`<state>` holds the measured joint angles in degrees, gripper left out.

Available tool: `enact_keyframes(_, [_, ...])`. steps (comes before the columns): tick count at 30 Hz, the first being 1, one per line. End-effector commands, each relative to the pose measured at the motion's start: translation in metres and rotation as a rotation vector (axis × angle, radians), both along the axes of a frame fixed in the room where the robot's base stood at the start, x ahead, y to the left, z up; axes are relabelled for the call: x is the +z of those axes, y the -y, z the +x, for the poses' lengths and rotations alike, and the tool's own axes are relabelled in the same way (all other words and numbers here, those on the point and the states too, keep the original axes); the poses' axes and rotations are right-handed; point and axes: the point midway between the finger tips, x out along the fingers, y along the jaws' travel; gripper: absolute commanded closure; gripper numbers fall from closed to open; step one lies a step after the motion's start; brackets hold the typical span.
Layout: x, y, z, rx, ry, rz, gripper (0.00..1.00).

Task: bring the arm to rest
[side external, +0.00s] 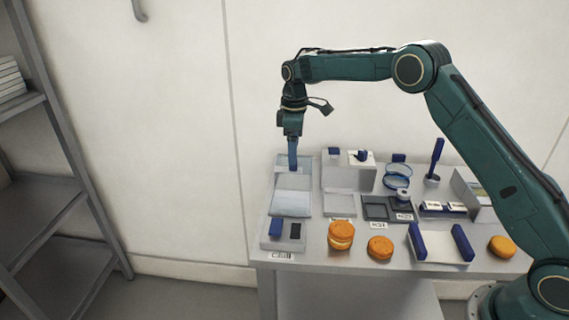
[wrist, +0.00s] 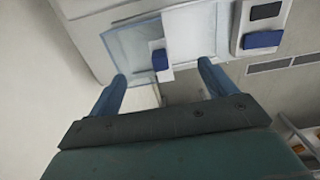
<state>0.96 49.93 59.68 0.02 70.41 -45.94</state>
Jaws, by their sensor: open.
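My gripper (side external: 293,166) hangs pointing down over the far left part of the grey table, above the back end of a pale tray-like panel (side external: 291,203). In the wrist view my gripper (wrist: 162,84) shows two blue fingers spread apart with nothing held between them. Beyond the fingertips a small blue block (wrist: 160,60) sits on a white strip on the pale panel (wrist: 197,32). In the side view I cannot tell whether the fingers touch anything.
Orange filled rounds (side external: 341,230) (side external: 380,247) (side external: 502,246) stand along the table's front. A blue-sided holder (side external: 440,246), a dark tray (side external: 376,208), blue-rimmed dishes (side external: 397,181) and an upright blue-handled tool (side external: 437,155) fill the right. Shelving (side external: 68,208) stands left, with free floor between.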

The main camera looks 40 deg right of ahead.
Motion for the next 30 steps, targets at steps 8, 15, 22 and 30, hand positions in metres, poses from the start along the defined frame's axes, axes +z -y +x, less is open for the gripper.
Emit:
enact_keyframes(8, [0.012,0.000,0.000,0.001,0.000,0.000,0.16])
enact_keyframes(15, [0.012,0.000,0.000,0.001,0.000,0.000,0.16])
enact_keyframes(22, [0.022,-0.001,-0.005,-0.013,0.011,0.000,0.16])
enact_keyframes(30, [0.066,-0.002,-0.030,-0.079,0.055,0.001,0.16])
